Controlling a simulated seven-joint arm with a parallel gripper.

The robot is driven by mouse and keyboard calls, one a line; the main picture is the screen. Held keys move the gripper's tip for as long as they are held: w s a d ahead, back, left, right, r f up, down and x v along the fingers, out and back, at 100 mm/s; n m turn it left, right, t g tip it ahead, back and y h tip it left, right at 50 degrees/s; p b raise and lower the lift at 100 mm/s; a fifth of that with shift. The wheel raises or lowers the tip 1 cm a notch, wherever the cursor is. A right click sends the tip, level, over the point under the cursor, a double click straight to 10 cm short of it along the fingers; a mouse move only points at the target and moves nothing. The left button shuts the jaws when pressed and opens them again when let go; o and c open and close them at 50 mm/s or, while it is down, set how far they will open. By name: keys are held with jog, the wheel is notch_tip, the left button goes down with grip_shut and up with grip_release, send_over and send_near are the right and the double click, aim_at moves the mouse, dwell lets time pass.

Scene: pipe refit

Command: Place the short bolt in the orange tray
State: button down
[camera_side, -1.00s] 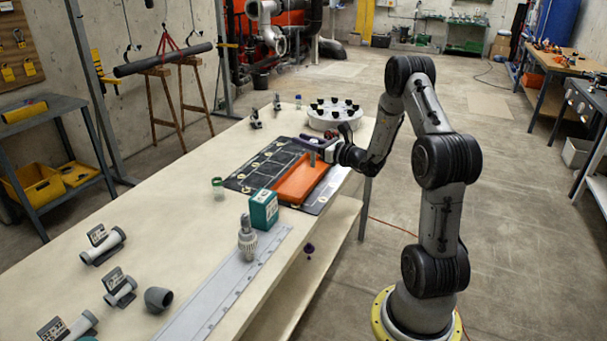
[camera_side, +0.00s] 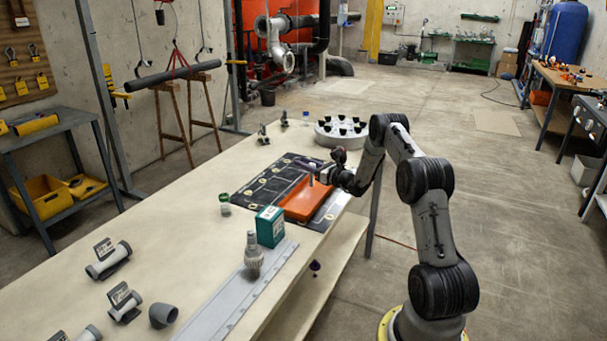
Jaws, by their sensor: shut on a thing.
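The orange tray (camera_side: 298,208) lies on the dark marked mat (camera_side: 262,182) on the long workbench. My gripper (camera_side: 314,174) is above the far part of the tray and hides some of it. It is shut on a small grey upright piece (camera_side: 311,181), which looks like the short bolt. The piece is too small to make out its head or thread. I cannot tell whether its lower end touches the tray floor.
A green-and-white box (camera_side: 270,227) and a grey ribbed fitting (camera_side: 253,257) stand near the tray. A small green-topped jar (camera_side: 224,203) stands left of the mat. A white round rack (camera_side: 339,134) is behind.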

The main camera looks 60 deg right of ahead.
jog(key=shift+w+d+f, duration=0.15)
jog(key=shift+f, duration=0.55)
jog(key=shift+w+d+f, duration=0.1)
jog(key=shift+f, duration=0.55)
jog(key=shift+w+d+f, duration=0.15)
jog(key=shift+f, duration=0.55)
jog(key=shift+f, duration=0.15)
jog(key=c, duration=0.6)
grip_release()
jog(key=shift+f, duration=0.1)
jog(key=shift+c, duration=0.2)
